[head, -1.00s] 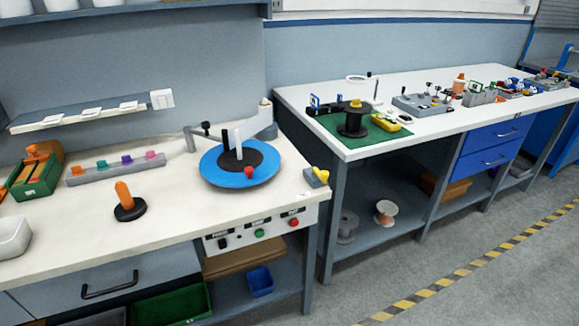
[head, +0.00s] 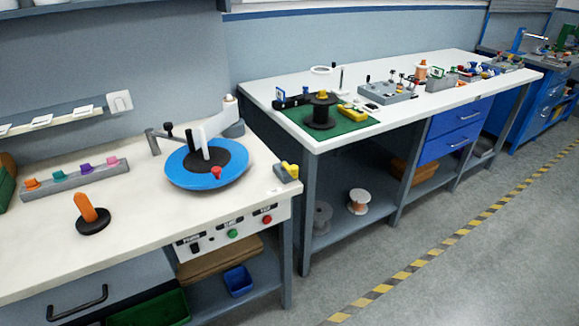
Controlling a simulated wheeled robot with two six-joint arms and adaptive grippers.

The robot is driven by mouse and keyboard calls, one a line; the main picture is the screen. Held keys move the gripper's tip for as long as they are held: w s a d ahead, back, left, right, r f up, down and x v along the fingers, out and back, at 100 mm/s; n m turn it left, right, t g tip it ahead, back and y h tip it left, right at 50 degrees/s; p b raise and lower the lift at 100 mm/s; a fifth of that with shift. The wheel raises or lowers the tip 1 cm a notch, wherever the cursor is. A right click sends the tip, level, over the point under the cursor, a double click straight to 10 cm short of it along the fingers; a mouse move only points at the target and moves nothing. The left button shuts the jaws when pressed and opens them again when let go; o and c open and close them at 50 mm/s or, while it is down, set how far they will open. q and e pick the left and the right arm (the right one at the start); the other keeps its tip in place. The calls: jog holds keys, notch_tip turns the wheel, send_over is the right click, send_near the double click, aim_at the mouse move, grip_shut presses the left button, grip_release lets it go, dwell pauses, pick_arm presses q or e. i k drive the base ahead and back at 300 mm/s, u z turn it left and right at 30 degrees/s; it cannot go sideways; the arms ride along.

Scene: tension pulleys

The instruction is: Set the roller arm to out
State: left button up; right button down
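A blue disc (head: 234,178) with a black centre lies on the white bench (head: 130,220) at the left. A white upright post and a dark post stand at its middle, and a red knob (head: 216,173) sits at its front. Which of these is the roller arm I cannot tell. Neither of my grippers is in view.
An orange-handled black-based tool (head: 87,208) and a rack of coloured pegs (head: 78,178) stand left of the disc. A yellow-topped grey block (head: 287,173) sits at the bench's right corner. A control panel (head: 229,233) is on the bench front. A second bench stands beyond; floor is clear at right.

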aim_at(168, 125)
jog(key=z, duration=0.05)
jog(key=k, duration=0.45)
jog(key=u, duration=0.7)
jog(key=i, duration=0.55)
jog(key=u, duration=0.05)
